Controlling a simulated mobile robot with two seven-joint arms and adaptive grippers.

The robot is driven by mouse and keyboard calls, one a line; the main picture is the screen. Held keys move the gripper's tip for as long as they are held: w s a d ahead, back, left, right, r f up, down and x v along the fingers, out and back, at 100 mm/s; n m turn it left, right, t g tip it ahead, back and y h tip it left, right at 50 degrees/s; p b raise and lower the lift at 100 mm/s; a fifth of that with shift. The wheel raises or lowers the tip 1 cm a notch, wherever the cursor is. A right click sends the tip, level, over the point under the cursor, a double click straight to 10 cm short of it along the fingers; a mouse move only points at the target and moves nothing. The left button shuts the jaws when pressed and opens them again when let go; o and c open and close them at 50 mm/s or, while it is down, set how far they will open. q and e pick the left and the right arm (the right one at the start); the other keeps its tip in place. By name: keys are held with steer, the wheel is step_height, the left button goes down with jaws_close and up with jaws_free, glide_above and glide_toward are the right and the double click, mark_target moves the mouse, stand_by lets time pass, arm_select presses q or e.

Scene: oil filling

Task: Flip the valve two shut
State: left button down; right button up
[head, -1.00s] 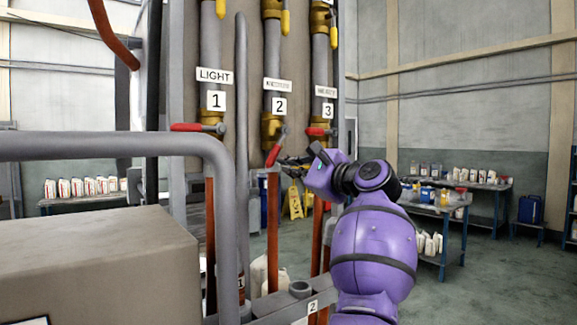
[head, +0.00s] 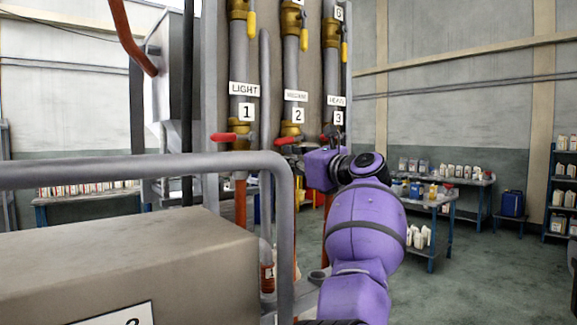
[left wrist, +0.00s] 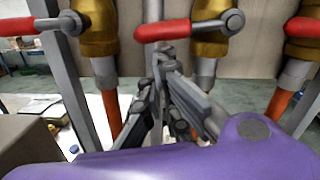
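Valve two is the brass valve (head: 289,129) under the "2" label on the middle pipe. Its red handle (head: 285,140) lies about level, pointing left across the pipe. In the left wrist view the same handle (left wrist: 185,29) is the middle one and also lies level. My left gripper (left wrist: 162,62) is just below this handle, its fingertips close together with nothing between them; I cannot tell whether they touch the handle. In the head view my purple arm partly hides the gripper. My right gripper is not in view.
Valve one's red handle (head: 227,138) is level at left, and valve three's handle (left wrist: 303,27) is close at right. Yellow-handled valves (head: 304,39) sit higher up. A grey rail (head: 150,170) and a box (head: 110,260) stand in front. Tables with bottles (head: 445,178) are behind right.

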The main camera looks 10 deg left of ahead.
arm_select(q)
steer(key=shift+s+a+r, duration=0.25)
steer(key=shift+s+r, duration=0.05)
steer(key=shift+r, duration=0.3)
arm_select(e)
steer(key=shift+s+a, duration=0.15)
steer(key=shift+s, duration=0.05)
arm_select(q)
step_height(320, 180, down, 5)
steer(key=b, duration=0.1)
steer(key=b+v, duration=0.1)
steer(key=v, duration=0.9)
steer(key=shift+s+d+r+b, duration=0.3)
steer(key=shift+r+b, duration=0.1)
steer(key=shift+r, duration=0.1)
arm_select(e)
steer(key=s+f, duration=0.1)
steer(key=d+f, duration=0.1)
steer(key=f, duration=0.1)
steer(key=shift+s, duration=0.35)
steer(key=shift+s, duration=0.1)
